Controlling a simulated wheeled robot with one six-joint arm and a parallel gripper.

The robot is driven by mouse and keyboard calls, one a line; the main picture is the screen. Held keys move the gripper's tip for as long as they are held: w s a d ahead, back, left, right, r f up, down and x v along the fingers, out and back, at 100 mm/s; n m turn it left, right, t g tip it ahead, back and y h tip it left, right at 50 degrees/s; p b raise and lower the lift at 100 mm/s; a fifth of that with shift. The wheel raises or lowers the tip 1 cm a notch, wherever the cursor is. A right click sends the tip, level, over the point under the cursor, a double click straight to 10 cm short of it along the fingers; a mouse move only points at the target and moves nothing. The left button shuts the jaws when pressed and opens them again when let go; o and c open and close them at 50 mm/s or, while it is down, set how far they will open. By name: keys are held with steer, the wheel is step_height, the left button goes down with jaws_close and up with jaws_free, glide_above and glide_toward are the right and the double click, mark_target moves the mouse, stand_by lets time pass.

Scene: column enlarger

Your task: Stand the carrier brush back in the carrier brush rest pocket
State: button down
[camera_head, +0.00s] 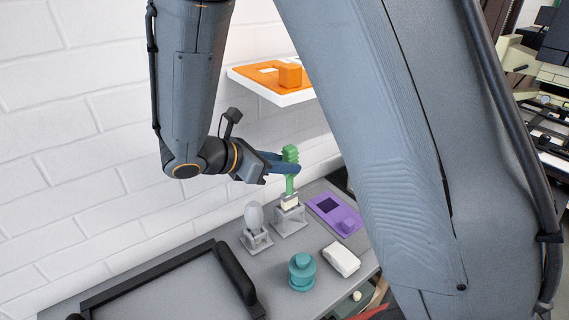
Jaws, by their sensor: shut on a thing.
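The carrier brush (290,155) has a green handle and is upright between the blue fingers of my gripper (285,166). My gripper is shut on the handle and reaches in from the left. A cream block (289,201), which looks like the brush's head, is directly below the handle. A grey rest (289,219), which looks like the brush rest, stands under it on the grey bench. The cream part is at the rest's top; I cannot tell how deep it sits in the pocket or whether it touches.
A grey bulb (254,215) stands in a second rest close at left. A teal round container (302,272), a white block (341,259) and a purple tray (336,214) are near. A white shelf (262,89) with orange things hangs above; a black-framed tray (150,275) lies left.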

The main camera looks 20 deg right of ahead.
mark_target(284, 195)
steer(key=shift+f, duration=0.65)
stand_by(1.2)
steer(key=shift+f+b, duration=1.35)
steer(key=shift+f, duration=1.5)
stand_by(0.9)
steer(key=c, duration=1.4)
jaws_free()
steer(key=shift+a, duration=0.1)
steer(key=p+v, duration=0.4)
steer(key=v, duration=0.4)
stand_by(0.5)
